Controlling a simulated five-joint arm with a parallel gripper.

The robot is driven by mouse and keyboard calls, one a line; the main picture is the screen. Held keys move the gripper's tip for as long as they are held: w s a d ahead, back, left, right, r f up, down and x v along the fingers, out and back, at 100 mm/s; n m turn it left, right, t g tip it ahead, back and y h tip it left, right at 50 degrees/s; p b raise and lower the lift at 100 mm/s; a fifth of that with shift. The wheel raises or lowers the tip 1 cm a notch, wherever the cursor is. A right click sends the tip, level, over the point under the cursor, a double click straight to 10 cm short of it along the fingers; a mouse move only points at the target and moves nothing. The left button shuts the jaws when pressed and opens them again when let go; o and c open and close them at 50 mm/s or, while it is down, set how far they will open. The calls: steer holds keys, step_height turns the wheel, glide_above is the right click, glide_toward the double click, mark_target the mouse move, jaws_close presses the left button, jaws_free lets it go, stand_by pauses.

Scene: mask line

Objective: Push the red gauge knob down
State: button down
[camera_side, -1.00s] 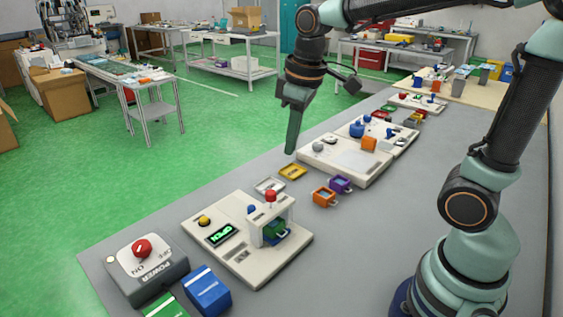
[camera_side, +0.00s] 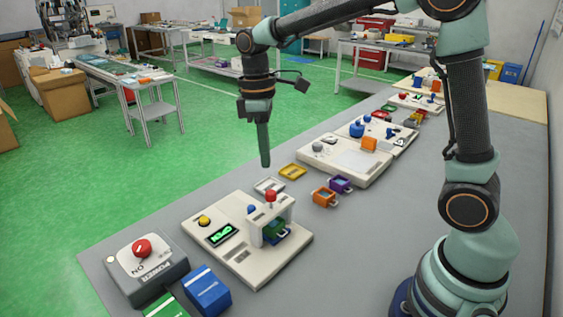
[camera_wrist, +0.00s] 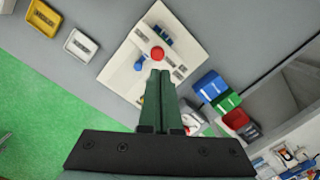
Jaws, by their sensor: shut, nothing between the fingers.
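The red gauge knob (camera_side: 270,195) stands upright on top of a white bracket (camera_side: 277,213) on the near white panel (camera_side: 246,276). A green block with some blue (camera_side: 274,230) sits inside the bracket. My gripper (camera_side: 265,163) is shut and empty, pointing down, in the air above and beyond the knob in the side view. In the wrist view the red knob (camera_wrist: 157,54) shows just past the tips of my gripper (camera_wrist: 161,73), with a gap between them in the picture. Nothing covers the knob in either view.
The panel also bears a yellow button (camera_side: 204,221), a blue knob (camera_side: 252,209) and a lit green display (camera_side: 222,235). A grey power box (camera_side: 146,270) with a red switch stands at the near left. Blue (camera_side: 207,291) and green bins lie beside it. Orange and purple holders (camera_side: 341,183) stand behind.

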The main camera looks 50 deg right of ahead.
mark_target(270, 192)
steer(key=shift+f, duration=0.1)
steer(key=shift+s+d+f, duration=0.1)
steer(key=shift+s+f, duration=0.05)
steer(key=shift+f, duration=1.55)
steer(key=shift+s+d+f, duration=0.1)
steer(key=shift+s+f, duration=0.05)
steer(key=shift+f, duration=2.4)
steer(key=shift+w+a+r, duration=0.3)
steer(key=shift+w+a, duration=0.2)
steer(key=shift+w, duration=0.1)
steer(key=shift+w+a+r, duration=0.25)
steer(key=shift+w+a, duration=0.2)
steer(key=shift+w, duration=0.15)
step_height(270, 192, up, 12)
steer(key=w, duration=0.1)
